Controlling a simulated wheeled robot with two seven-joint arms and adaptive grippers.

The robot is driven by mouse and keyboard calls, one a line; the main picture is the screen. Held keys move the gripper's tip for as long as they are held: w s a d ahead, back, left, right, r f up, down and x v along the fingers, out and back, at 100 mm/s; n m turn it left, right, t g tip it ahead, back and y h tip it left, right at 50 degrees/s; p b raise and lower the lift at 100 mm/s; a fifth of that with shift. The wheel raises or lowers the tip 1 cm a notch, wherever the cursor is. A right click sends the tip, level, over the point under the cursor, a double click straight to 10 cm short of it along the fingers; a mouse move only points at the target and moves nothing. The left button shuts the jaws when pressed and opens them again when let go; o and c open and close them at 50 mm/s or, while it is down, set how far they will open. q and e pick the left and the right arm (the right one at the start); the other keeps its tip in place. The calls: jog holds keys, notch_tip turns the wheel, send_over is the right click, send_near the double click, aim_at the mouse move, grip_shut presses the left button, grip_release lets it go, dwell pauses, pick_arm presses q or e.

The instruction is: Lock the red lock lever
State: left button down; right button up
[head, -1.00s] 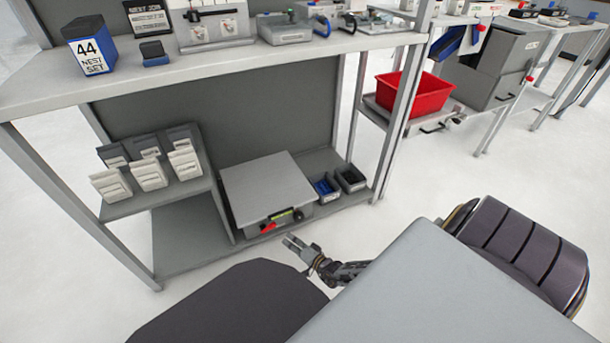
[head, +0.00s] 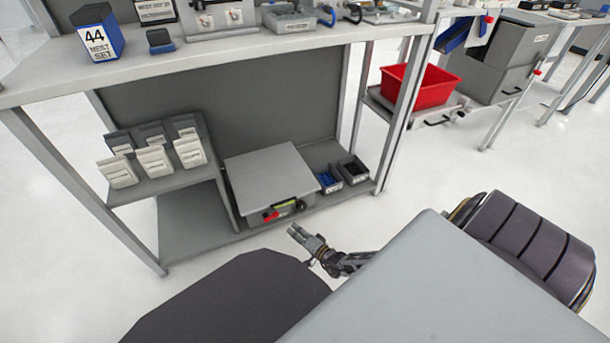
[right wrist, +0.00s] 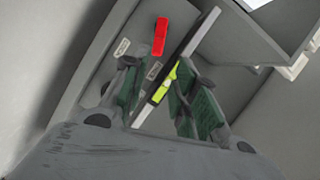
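The red lock lever (head: 270,216) is on the front of a grey box (head: 272,178) on the lower shelf. In the right wrist view the red lever (right wrist: 160,37) shows beyond the fingertips, at upper centre. My right gripper (head: 293,231) is in front of the box, just right of and below the lever in the picture. In the wrist view its two green-padded fingers (right wrist: 155,90) are apart. A dark bar with a yellow-green middle (right wrist: 163,82) runs between them in the picture; I cannot tell whether they touch it. My left gripper is not in view.
Small bins (head: 340,174) stand right of the box. A divider and a raised shelf with several pale holders (head: 155,160) are to its left. The upper bench top (head: 250,47) overhangs the box. Open floor (head: 235,250) lies in front.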

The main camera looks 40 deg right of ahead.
jog(key=shift+s+d+r+m+t+h, duration=0.1)
jog(key=shift+d+r+m+t+h, duration=0.4)
jog(key=shift+m, duration=2.35)
jog(key=shift+w+d+r+m+g+h, duration=0.1)
jog(key=shift+d+r+m+h, duration=0.6)
jog(key=shift+m, duration=2.2)
jog(key=shift+s+d+r+m+t+h, duration=0.1)
jog(key=shift+d+m+t+h, duration=0.25)
jog(key=shift+d+m, duration=1.6)
jog(key=shift+a+m, duration=0.9)
jog(key=shift+a, duration=0.05)
jog(key=shift+f, duration=0.1)
